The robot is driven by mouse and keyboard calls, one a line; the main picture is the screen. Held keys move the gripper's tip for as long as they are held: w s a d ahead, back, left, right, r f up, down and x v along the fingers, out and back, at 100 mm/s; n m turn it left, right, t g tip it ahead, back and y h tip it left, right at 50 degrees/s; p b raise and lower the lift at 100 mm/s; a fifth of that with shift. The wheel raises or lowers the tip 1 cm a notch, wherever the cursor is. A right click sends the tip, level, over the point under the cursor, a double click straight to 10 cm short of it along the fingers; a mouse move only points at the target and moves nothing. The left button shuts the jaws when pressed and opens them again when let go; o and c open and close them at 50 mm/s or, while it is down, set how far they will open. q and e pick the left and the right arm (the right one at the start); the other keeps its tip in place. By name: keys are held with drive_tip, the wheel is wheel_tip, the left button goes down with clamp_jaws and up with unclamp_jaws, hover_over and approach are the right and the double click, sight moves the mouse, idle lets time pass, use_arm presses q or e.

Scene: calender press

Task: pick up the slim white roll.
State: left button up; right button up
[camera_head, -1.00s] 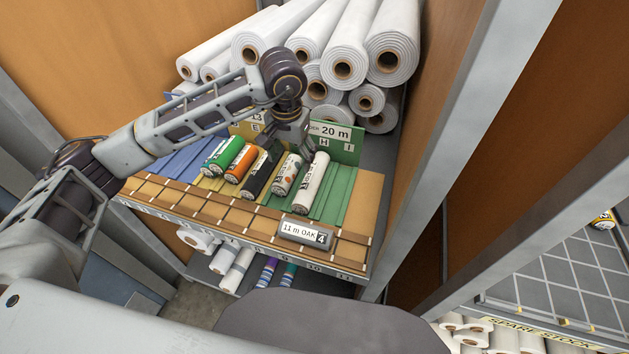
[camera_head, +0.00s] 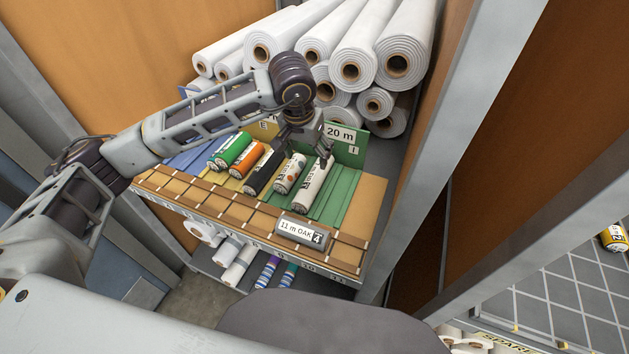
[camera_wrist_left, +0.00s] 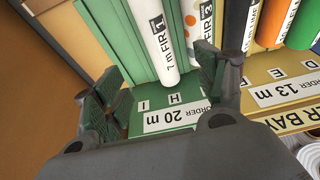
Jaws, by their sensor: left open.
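The slim white roll (camera_head: 314,186) lies rightmost in the row of rolls on the green, grooved part of the shelf. Its label reads 7 m FIR in the left wrist view (camera_wrist_left: 156,42). My left gripper (camera_head: 304,150) is open and empty at the far end of this roll. In the left wrist view the roll's end lies ahead of the gap between my fingers (camera_wrist_left: 165,88), nearer the right finger. That finger partly hides the neighbouring white roll with coloured dots (camera_head: 290,174). I cannot tell whether a finger touches a roll. My right gripper is not in view.
Black (camera_head: 264,172), orange (camera_head: 247,158) and green (camera_head: 234,148) rolls lie to the left. A green 20 m sign (camera_head: 347,143) stands behind the row. Large white rolls (camera_head: 355,62) are stacked behind. A grey 11 m OAK roll (camera_head: 301,232) lies at the front; green grooves to the right are empty.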

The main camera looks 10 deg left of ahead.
use_arm(q)
drive_tip(key=p, duration=0.1)
hover_over(314, 176)
drive_tip(key=s, duration=0.2)
drive_tip(key=x, duration=0.2)
drive_tip(key=s+x, duration=0.1)
drive_tip(key=x, duration=0.4)
drive_tip(key=shift+s+a+f, duration=0.1)
drive_tip(key=shift+s+a, duration=0.05)
drive_tip(key=shift+a, duration=0.2)
drive_tip(key=shift+f, duration=0.65)
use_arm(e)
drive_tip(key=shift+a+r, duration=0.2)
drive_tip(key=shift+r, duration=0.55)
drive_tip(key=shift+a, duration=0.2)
use_arm(q)
drive_tip(key=shift+f+p, duration=0.1)
drive_tip(key=shift+p, duration=0.2)
drive_tip(key=shift+p+x, duration=0.6)
drive_tip(key=shift+x, duration=0.65)
drive_tip(key=shift+p+x, duration=0.3)
drive_tip(key=shift+x, duration=1)
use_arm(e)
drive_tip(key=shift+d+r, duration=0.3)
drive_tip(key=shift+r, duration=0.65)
